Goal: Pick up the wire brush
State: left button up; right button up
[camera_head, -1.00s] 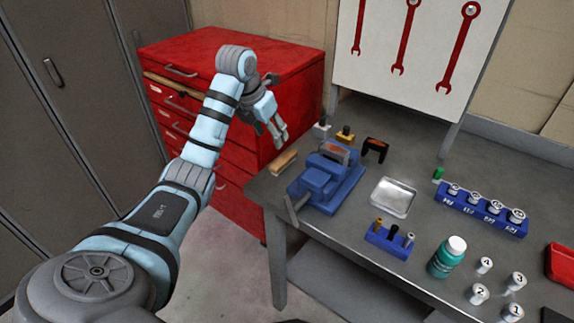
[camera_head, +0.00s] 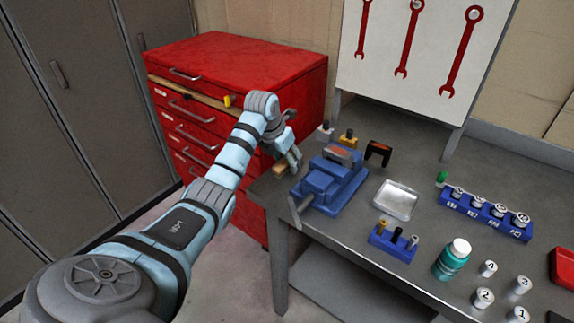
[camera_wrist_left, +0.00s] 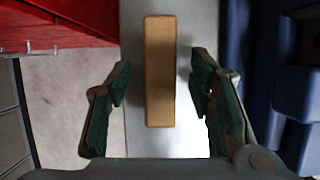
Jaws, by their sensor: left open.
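The wire brush shows in the left wrist view as a plain tan wooden block (camera_wrist_left: 160,70), lying lengthwise on the bench top; no bristles show from above. In the head view its tan end (camera_head: 280,170) peeks out beside my left gripper (camera_head: 291,162), which hides part of it. My left gripper is open and empty, its two fingers (camera_wrist_left: 160,95) on either side of the lower part of the block, apart from it. I cannot tell the height between fingertips and block. My right gripper is not in view.
A blue vise (camera_head: 330,185) stands close to the right of the brush. A red drawer cabinet (camera_head: 285,75) stands to the left and behind. A metal tray (camera_head: 396,200), a blue bit holder (camera_head: 393,243) and a teal bottle (camera_head: 452,259) are farther right on the bench (camera_head: 345,240).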

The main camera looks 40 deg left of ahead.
aim_at(285, 162)
pick_arm(q)
jog(key=shift+f, duration=0.2)
dwell(0.3)
grip_shut()
jog(key=shift+r, duration=0.2)
notch_tip(285, 162, up, 20)
jog(key=p, duration=0.3)
jog(key=shift+r, duration=0.1)
